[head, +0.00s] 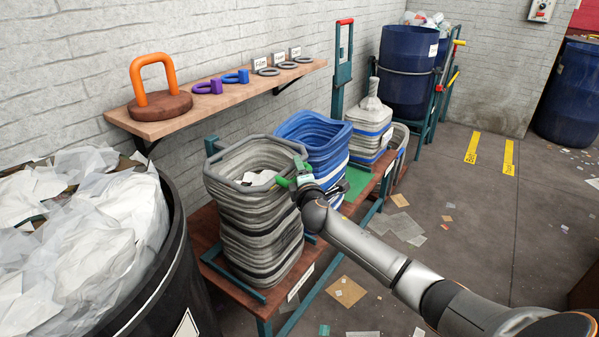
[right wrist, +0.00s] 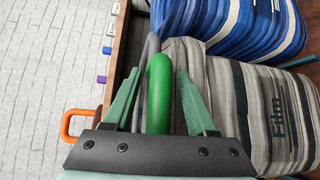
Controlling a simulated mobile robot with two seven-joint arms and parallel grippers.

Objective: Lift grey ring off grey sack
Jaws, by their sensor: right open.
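The grey sack (head: 252,232) stands upright on the low wooden rack, its mouth open with some white material inside. The grey ring (head: 228,184) sits around the sack's mouth. My right gripper (head: 291,181) is at the ring's right side. In the right wrist view, my right gripper (right wrist: 160,76) is open, with its two fingers on either side of a green handle (right wrist: 158,95). The grey ring (right wrist: 149,55) passes beside the handle, partly hidden by it. The grey sack (right wrist: 235,105), labelled Film, is to the right. My left gripper is not in view.
A blue sack (head: 317,140) and a striped sack (head: 370,127) stand behind on the rack. A black bin (head: 165,255) full of white film is close at left. A wall shelf (head: 190,112) holds an orange-handled weight (head: 160,100) and several rings.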

